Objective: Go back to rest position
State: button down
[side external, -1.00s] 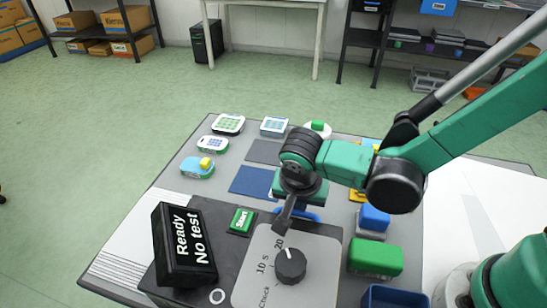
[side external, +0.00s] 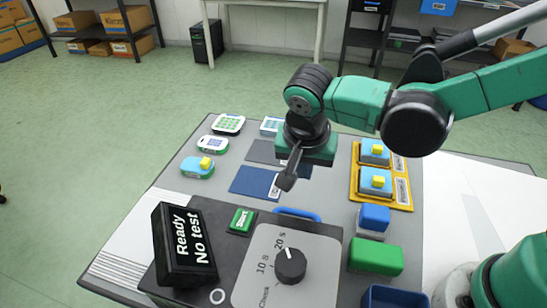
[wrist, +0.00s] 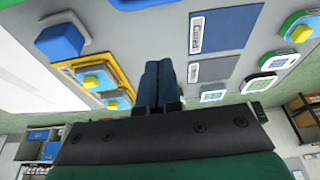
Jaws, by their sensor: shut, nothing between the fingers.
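My gripper (side external: 288,180) is shut and empty. In the side view it hangs above the grey table, over the right edge of the blue mat (side external: 254,182) and clear of the tester behind the dial. In the wrist view its closed fingers (wrist: 160,85) point out over the table, with nothing between them. The tester's black display (side external: 184,245) reads "Ready No test". Its dial (side external: 290,265) stands on a grey panel, with its white mark towards the 20 s label. The green Start button (side external: 241,221) is beside the display.
A yellow tray (side external: 403,193) with two blue-and-yellow pieces lies to the right. A blue block (side external: 375,217), a green block (side external: 376,256) and a blue bin (side external: 394,296) stand near the tester. Several small devices, one a green-keyed pad (side external: 229,123), line the far left table.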

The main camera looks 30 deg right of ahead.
jog(key=s+d+r+n+t+y, duration=0.1)
jog(key=s+d+r+n+t, duration=0.1)
jog(key=d+n, duration=0.2)
jog(key=s+d+r+n+t+y, duration=0.1)
jog(key=d+r+n+t, duration=0.1)
jog(key=d+n, duration=0.2)
jog(key=d, duration=0.3)
jog(key=shift+s+d+r+n+y, duration=0.25)
jog(key=shift+s+r+n+y, duration=0.05)
jog(key=shift+s+r+n, duration=0.1)
dwell(0.4)
